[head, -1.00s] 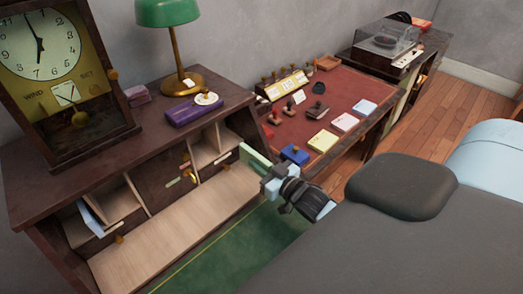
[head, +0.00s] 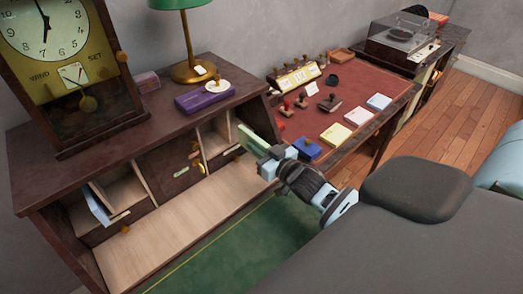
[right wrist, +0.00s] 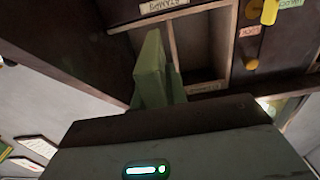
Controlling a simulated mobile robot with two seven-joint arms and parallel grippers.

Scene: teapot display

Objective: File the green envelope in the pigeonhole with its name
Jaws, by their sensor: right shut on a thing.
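My right gripper (head: 266,163) is shut on the green envelope (head: 250,140) and holds it at the right end of the writing desk's row of pigeonholes (head: 214,138). In the right wrist view the green envelope (right wrist: 151,72) stands up from the gripper, in front of the compartments. One label (right wrist: 163,8) there appears upside down and seems to read STAMPS; another label (right wrist: 204,87) is too small to read. The envelope's far edge is close to the openings; I cannot tell whether it is inside one. My left gripper is not in view.
A pale envelope (head: 97,206) leans in the left pigeonhole. A small door (head: 170,168) with a key sits mid-row. A clock (head: 62,70), lamp (head: 190,70) and purple box (head: 204,97) stand on top. A red-topped table (head: 368,92) with stamps and pads adjoins at right.

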